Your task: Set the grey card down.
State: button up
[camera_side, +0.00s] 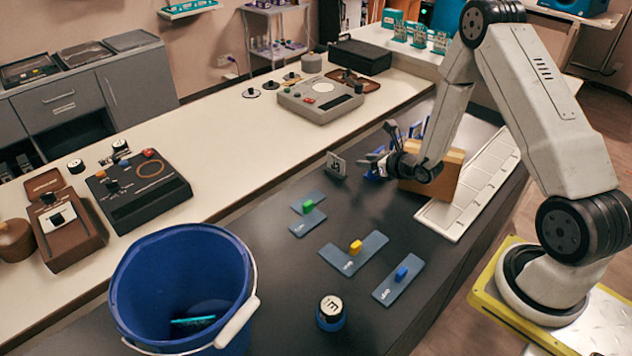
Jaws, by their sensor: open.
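A small grey card (336,165) with a pale mark on its face stands upright at the far part of the dark table (265,265). My gripper (368,161) is just right of the card, its fingers pointing left towards it. The jaws are open. The card looks apart from the fingers, though the view is too small to show whether they touch.
A tan block (440,178) and blue upright pieces (420,128) are beside my gripper. A white segmented tray (475,188) lies right. Blue-grey plates with green (309,206), yellow (355,247) and blue (401,273) pieces lie nearer. A blue bucket (135,290) stands front left.

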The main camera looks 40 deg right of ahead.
dwell(0.4)
jog(key=s+a+r+n+g+y, duration=0.3)
jog(key=a+n+y, duration=0.1)
jog(key=a+n, duration=0.35)
jog(key=s+a+r+n+g+y, duration=0.2)
jog(key=s+a+n+g+y, duration=0.15)
jog(key=a+n, duration=0.4)
jog(key=s+a+r+n+g+h, duration=0.1)
jog(key=s+n, duration=0.4)
jog(key=n, duration=0.5)
jog(key=s+a+r+n+g+h, duration=0.1)
jog(key=s+r+n+g+h, duration=0.2)
jog(key=n, duration=0.8)
jog(key=shift+s+r+h, duration=1.4)
jog(key=shift+s+h, duration=0.1)
jog(key=shift+h, duration=0.25)
